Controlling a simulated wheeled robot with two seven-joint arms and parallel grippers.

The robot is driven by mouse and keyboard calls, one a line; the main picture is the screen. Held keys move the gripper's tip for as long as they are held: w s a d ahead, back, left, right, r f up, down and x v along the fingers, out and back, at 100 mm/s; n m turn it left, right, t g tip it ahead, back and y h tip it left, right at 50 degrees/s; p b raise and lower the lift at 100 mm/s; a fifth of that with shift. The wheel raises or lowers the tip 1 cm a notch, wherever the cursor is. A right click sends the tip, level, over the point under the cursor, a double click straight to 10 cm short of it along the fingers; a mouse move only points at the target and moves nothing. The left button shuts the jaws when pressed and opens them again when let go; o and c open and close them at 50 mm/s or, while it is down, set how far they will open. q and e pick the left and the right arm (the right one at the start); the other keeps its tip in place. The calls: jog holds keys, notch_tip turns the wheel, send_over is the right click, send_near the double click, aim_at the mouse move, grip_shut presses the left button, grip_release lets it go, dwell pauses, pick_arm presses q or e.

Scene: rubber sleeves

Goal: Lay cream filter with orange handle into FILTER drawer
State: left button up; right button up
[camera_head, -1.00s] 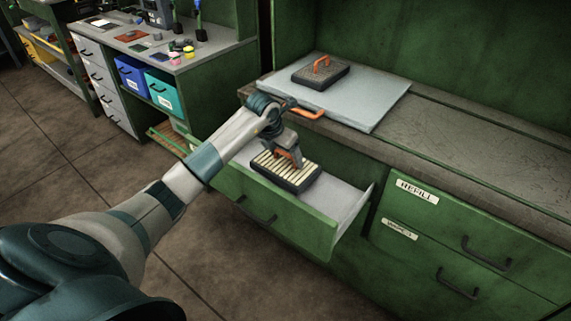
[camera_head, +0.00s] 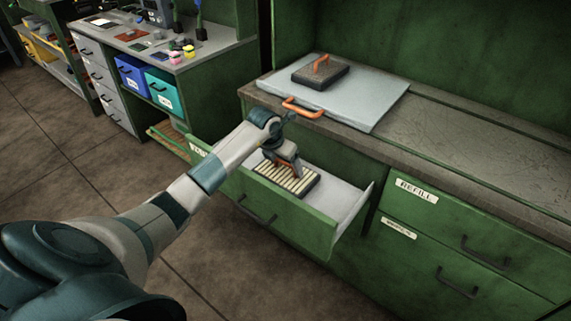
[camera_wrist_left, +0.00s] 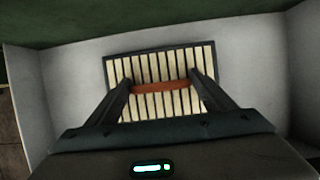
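The cream filter (camera_head: 287,180) is a dark-framed block with cream slats and an orange handle (camera_wrist_left: 160,87). It is inside the pulled-out green drawer (camera_head: 318,222), towards its left side, and looks level. I cannot tell whether its underside touches the drawer floor. My left gripper (camera_head: 284,168) is above it, with its fingers at the two ends of the orange handle. They appear shut on it in the left wrist view (camera_wrist_left: 161,82). A white label on the drawer front (camera_head: 198,150) is partly hidden by my arm. My right gripper is not in view.
A dark block with an orange handle (camera_head: 320,72) sits on a pale board (camera_head: 376,104) on the counter. The board has an orange handle (camera_head: 302,108) at its front. Shut drawers, one labelled REFILL (camera_head: 417,191), are right. The drawer's right part is free.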

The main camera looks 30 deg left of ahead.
pick_arm(q)
jog(key=shift+o, duration=1.3)
jog(key=v, duration=1.2)
jog(key=shift+b, duration=0.35)
jog(key=shift+r, duration=0.15)
